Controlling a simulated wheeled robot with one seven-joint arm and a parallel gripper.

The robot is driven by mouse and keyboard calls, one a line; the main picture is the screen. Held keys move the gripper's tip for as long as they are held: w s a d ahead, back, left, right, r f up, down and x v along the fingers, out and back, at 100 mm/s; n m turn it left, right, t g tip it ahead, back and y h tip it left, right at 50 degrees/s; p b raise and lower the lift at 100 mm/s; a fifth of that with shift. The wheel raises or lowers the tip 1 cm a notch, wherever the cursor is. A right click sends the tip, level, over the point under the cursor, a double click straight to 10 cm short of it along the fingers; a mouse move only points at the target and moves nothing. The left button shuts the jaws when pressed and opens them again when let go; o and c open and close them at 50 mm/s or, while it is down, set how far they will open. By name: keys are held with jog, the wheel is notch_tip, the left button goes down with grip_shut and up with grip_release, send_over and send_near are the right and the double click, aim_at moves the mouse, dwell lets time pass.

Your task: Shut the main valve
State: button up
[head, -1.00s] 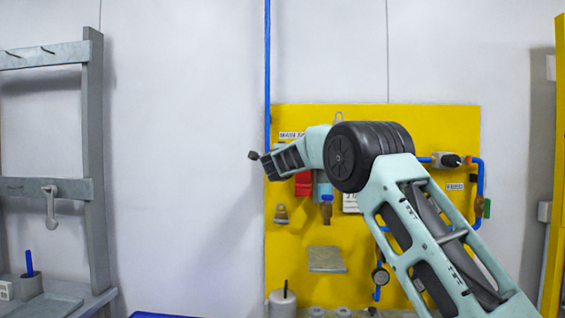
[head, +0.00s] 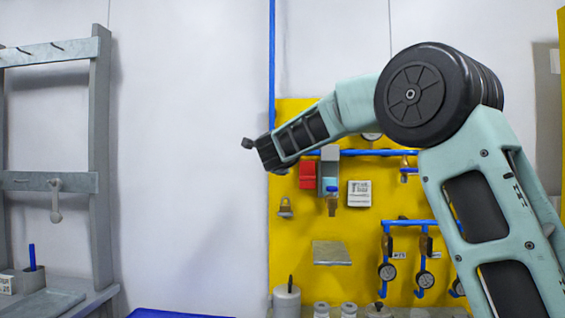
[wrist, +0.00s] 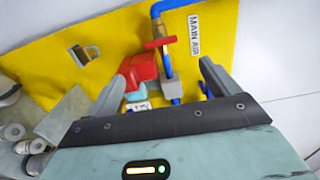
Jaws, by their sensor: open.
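The main valve's red handle (wrist: 160,43) shows in the wrist view beside a MAIN AIR label (wrist: 194,35), at the bend of a blue pipe (wrist: 172,5). The handle appears to lie across the pipe line; its exact angle is hard to tell. In the head view the valve is hidden behind my arm and gripper (head: 268,152). In the wrist view my gripper (wrist: 160,85) is open and empty. Its two fingers stand apart on either side of the picture, with the handle beyond them and not touched.
A red block (head: 308,175) and a grey unit with brass fitting (head: 331,190) sit close below the valve. A padlock (head: 285,208) hangs on the yellow board (head: 300,265). Gauges (head: 387,272) and a small shelf (head: 332,253) are lower.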

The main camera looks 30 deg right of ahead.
jog(key=shift+b+v, duration=0.35)
jog(key=shift+v, duration=1.65)
